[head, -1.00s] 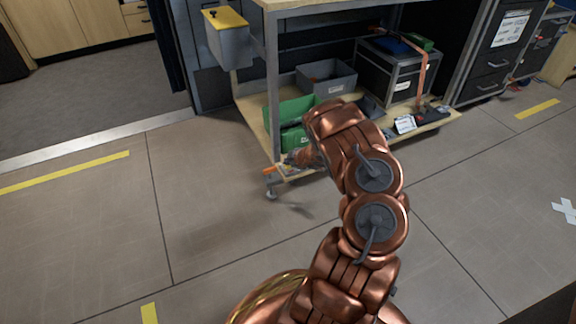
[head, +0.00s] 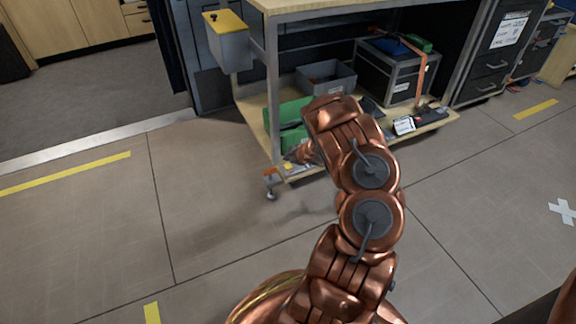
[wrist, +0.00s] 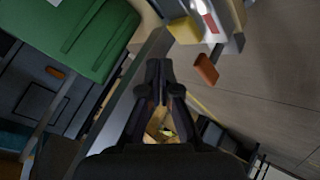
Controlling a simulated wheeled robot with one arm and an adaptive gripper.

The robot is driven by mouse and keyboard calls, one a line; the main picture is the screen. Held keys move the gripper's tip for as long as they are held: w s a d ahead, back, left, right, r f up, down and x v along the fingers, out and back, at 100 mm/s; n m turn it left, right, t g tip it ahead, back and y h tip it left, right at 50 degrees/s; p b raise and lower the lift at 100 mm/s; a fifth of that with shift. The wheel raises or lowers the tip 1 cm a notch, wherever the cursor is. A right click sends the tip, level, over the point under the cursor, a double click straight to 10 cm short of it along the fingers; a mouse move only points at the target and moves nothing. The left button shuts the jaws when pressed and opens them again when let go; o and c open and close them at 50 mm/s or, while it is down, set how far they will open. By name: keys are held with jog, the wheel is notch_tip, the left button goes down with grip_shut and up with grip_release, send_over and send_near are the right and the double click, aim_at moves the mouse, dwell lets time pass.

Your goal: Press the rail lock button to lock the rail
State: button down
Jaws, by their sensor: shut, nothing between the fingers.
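A small yellow block (wrist: 185,30) sits against a grey housing with a red and white label (wrist: 208,18) in the wrist view; it looks like the rail lock button, but I cannot read the label. In the head view a yellow spot (head: 288,166) shows at the front left corner of the cart's lower shelf. My gripper (wrist: 158,68) is shut and empty. In the wrist view its tips appear just left of and below the yellow block, with no contact seen. In the head view my own arm mostly hides the gripper.
An orange tab (wrist: 206,68) lies right of the gripper; an orange piece also shows above the cart's caster (head: 270,173). A green bin (wrist: 75,35) is close at upper left. The cart's lower shelf (head: 250,112) holds a grey bin (head: 326,78) and a black case (head: 395,75). Floor left is clear.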

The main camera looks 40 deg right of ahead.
aim_at(289, 167)
notch_tip(289, 167, up, 5)
jog(key=p, duration=0.3)
jog(key=shift+f, duration=0.15)
dwell(0.4)
